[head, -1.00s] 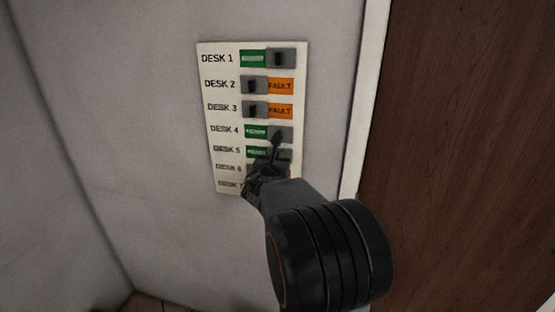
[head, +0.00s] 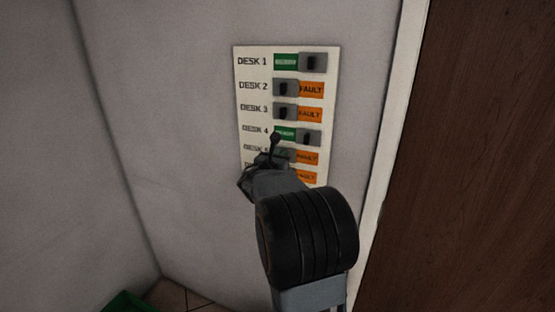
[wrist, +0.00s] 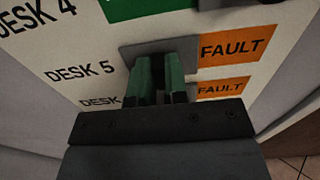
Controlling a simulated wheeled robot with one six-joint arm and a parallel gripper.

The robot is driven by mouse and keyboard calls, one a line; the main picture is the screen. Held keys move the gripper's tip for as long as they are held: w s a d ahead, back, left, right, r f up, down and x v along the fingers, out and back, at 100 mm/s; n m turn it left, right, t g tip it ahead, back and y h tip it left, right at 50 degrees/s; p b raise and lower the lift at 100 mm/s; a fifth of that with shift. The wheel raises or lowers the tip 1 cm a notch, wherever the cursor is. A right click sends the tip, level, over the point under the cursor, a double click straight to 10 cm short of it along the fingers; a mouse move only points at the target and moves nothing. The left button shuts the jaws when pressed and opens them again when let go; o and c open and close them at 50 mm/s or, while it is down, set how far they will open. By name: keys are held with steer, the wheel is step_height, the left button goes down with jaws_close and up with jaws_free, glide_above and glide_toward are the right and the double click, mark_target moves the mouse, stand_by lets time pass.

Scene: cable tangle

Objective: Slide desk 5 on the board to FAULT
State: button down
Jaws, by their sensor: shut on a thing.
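The white board (head: 243,105) is on the wall, with a row of slider and label for each desk. In the wrist view the grey DESK 5 slider (wrist: 190,45) sits at the left of its slot, beside its bare orange FAULT label (wrist: 232,45). That label also shows in the head view (head: 308,157). My gripper (wrist: 160,78) is shut on the slider's knob, its green pads on either side. In the head view my gripper (head: 273,150) covers the DESK 5 slider and the lower left of the board.
The DESK 4 slider (head: 308,138) sits right, with green showing. DESK 2 and DESK 3 show FAULT; DESK 1 shows green. The row below DESK 5 shows FAULT (wrist: 220,87). A brown door (head: 480,150) is at the right; a green object (head: 128,302) lies low left.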

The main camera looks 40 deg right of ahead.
steer(key=shift+r, duration=0.1)
steer(key=c, duration=1.1)
jaws_free()
steer(key=shift+w+a, duration=0.1)
steer(key=shift+w, duration=0.05)
steer(key=b+v, duration=0.2)
steer(key=v, duration=1.1)
steer(key=shift+a+b, duration=0.3)
steer(key=shift+a, duration=0.05)
